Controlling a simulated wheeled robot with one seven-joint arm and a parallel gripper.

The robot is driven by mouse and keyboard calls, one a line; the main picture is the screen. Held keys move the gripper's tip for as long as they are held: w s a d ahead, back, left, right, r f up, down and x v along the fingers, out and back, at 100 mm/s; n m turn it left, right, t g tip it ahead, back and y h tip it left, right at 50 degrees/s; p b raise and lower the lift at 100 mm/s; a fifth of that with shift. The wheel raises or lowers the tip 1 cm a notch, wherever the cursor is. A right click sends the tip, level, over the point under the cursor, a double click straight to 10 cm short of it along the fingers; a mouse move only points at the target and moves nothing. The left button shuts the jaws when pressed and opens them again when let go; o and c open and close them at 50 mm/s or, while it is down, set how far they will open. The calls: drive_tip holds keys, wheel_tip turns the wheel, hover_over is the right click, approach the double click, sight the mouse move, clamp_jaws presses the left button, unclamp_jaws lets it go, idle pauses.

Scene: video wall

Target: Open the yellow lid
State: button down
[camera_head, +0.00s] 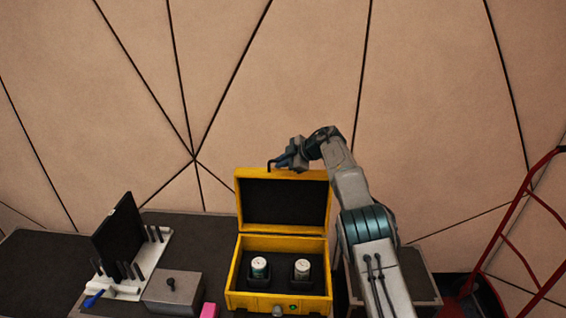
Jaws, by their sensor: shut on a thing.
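The yellow lid (283,174) stands upright at the back of the yellow case (236,300), tilted open, with its dark lining facing me. The open case shows two pale-topped canisters, one at left (259,267) and one at right (302,268), in a dark insert. My gripper (284,161) is at the lid's top edge, reaching in from the right. Whether the hook touches the lid is too small to tell.
Left of the case are a grey box (172,290) with a black knob, a pink block (209,310) and a white rack (150,262) with a black panel and several pegs. A red hand truck (508,235) stands at right. The wall is behind the table.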

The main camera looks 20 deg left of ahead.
drive_tip(key=shift+f, duration=0.1)
drive_tip(key=c, duration=1.5)
unclamp_jaws()
drive_tip(key=shift+d, duration=0.1)
drive_tip(key=b+v, duration=0.4)
drive_tip(key=v, duration=0.9)
drive_tip(key=shift+d+r, duration=0.25)
drive_tip(key=shift+r, duration=0.05)
